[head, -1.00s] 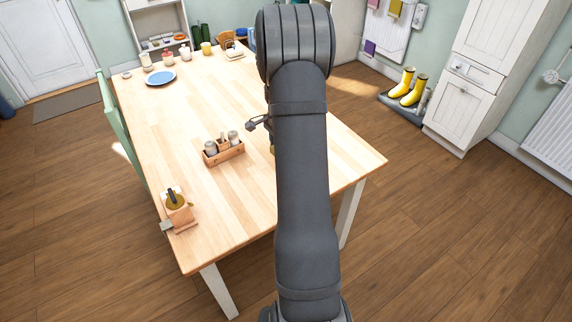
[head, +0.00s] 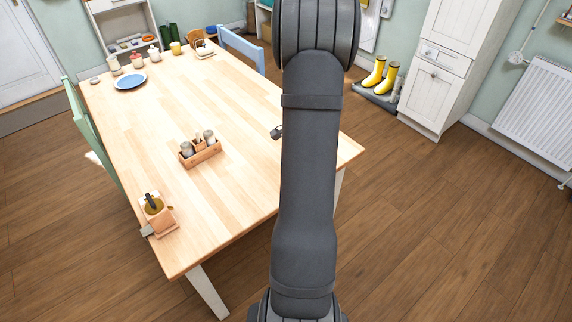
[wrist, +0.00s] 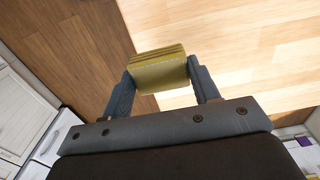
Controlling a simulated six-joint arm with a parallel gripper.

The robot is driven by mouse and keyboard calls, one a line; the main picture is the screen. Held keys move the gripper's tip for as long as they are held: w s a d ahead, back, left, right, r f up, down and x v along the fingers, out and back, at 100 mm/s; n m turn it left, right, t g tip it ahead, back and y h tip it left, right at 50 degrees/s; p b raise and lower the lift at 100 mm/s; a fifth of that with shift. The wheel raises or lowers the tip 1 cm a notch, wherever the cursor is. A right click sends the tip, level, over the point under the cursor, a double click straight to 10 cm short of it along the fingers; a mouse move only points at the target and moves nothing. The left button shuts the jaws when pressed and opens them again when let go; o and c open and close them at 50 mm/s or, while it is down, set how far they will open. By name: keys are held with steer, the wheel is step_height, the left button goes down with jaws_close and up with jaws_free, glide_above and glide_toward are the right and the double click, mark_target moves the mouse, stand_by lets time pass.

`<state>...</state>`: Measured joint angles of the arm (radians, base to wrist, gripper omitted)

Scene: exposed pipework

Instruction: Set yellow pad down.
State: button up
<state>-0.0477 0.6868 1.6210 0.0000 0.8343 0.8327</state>
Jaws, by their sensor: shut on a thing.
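The yellow pad (wrist: 158,74) is a thick olive-yellow block with layered edges, in the upper middle of the wrist view. My gripper (wrist: 161,82) is shut on it, with one dark finger at each side. The pad appears in front of the table's edge, with tabletop (wrist: 235,45) to its right and floor to its left; its height above them I cannot tell. In the head view, my arm hides the pad, and only a small dark piece of the gripper end shows left of the arm, over the wooden table (head: 235,115).
On the table stand a wooden caddy with shakers (head: 200,152), a wooden holder (head: 158,214) at the near left corner, a blue plate (head: 130,81) and jars at the far end. A blue chair (head: 242,50) stands behind. Much of the tabletop's middle is clear.

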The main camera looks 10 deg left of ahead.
steer(key=a+f, duration=0.1)
steer(key=w+a+f, duration=0.1)
steer(key=a, duration=0.1)
steer(key=w+a+f, duration=0.1)
steer(key=a, duration=0.1)
steer(key=shift+w+a+f, duration=0.15)
steer(key=shift+a+f, duration=0.1)
steer(key=shift+f, duration=2.05)
steer(key=shift+f, duration=0.15)
steer(key=o, duration=1)
steer(key=shift+c, duration=0.2)
step_height(320, 180, up, 12)
